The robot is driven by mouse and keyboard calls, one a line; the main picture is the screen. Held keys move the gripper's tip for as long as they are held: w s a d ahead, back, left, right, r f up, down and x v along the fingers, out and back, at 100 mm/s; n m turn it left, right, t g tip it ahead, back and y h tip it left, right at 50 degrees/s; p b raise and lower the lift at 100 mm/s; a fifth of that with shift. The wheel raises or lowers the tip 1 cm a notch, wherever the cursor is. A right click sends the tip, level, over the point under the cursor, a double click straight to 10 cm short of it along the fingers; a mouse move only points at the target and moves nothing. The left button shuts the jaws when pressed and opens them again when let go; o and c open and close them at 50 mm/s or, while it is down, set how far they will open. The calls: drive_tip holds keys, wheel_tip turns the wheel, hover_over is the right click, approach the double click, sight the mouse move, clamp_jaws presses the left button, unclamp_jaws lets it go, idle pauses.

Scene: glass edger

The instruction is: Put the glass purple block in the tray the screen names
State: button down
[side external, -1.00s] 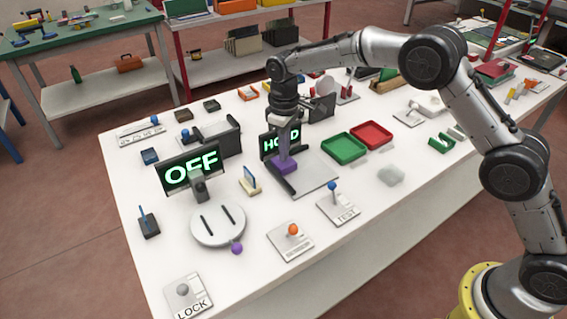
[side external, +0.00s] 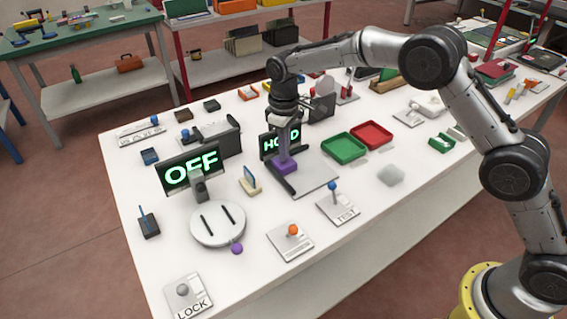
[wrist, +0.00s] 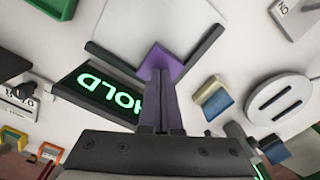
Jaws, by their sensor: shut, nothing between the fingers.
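The purple block (side external: 285,167) sits on a grey plate (side external: 315,182) between dark rails, in front of a screen (side external: 268,145) with green letters. In the wrist view the screen (wrist: 95,85) reads HOLD. My gripper (side external: 284,154) points down just over the block, shut and empty. In the wrist view my fingertips (wrist: 160,76) overlap the purple block (wrist: 160,62), so I cannot tell whether they touch it. The green tray (side external: 344,149) and the red tray (side external: 371,135) stand side by side to the right of the plate.
Another screen (side external: 191,170) reads OFF behind a round slotted disc (side external: 218,225). A TEST lever base (side external: 338,209), an orange-knobbed lever (side external: 292,231) and a LOCK base (side external: 187,297) stand nearer the front. A pale translucent lump (side external: 390,175) lies near the trays.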

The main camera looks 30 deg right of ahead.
sight(294, 163)
drive_tip(key=shift+f, duration=0.5)
drive_tip(key=shift+s+d, duration=0.1)
drive_tip(key=shift+s, duration=0.05)
drive_tip(key=shift+s+d+f, duration=0.3)
drive_tip(key=shift+s+d, duration=0.5)
drive_tip(key=shift+s, duration=0.05)
idle(0.5)
drive_tip(key=shift+s+d, duration=0.95)
drive_tip(key=shift+s, duration=0.05)
idle(0.8)
drive_tip(key=shift+w+a+r, duration=0.1)
drive_tip(key=shift+w+r, duration=0.05)
drive_tip(key=shift+r, duration=0.85)
drive_tip(key=shift+w+r, duration=0.1)
drive_tip(key=shift+r, duration=3.25)
